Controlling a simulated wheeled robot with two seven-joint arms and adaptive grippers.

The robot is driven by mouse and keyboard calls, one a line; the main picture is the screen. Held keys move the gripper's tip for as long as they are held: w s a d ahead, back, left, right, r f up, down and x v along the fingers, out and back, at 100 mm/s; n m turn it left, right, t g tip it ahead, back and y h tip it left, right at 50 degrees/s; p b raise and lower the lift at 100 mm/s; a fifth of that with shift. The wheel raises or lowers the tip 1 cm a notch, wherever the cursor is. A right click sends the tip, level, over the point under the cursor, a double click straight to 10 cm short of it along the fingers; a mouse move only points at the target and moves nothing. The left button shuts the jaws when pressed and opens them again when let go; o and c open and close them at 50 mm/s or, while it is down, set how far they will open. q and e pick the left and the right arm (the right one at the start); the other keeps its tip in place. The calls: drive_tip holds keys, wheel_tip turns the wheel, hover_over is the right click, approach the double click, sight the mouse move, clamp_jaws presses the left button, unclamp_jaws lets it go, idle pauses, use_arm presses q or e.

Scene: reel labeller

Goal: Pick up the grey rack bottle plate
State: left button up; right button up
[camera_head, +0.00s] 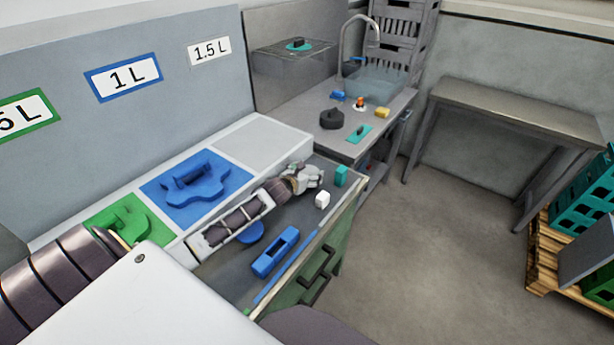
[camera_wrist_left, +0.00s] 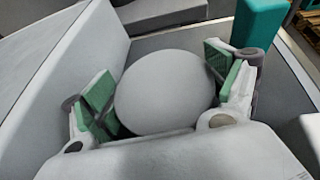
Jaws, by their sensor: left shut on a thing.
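The grey rack bottle plate (camera_wrist_left: 165,92) shows in the left wrist view as a pale grey rounded piece between two fingers with green pads. My left gripper (camera_head: 308,178) is shut on it, over the right end of the dark counter in the head view. In the left wrist view the gripper (camera_wrist_left: 160,72) has one finger on each side of the plate. In the head view the plate is hard to tell from the pale fingers, and its underside is hidden. My right gripper is not in view.
A teal block (camera_head: 341,176) and a white block (camera_head: 322,200) sit close to the gripper. A blue holder (camera_head: 275,252) and a blue round piece (camera_head: 250,232) lie nearer. Behind are blue (camera_head: 215,195) and green (camera_head: 112,225) plates, and a bare pale section (camera_head: 262,140).

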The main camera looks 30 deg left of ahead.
sight(307, 173)
use_arm(q)
drive_tip(key=shift+r, duration=4.4)
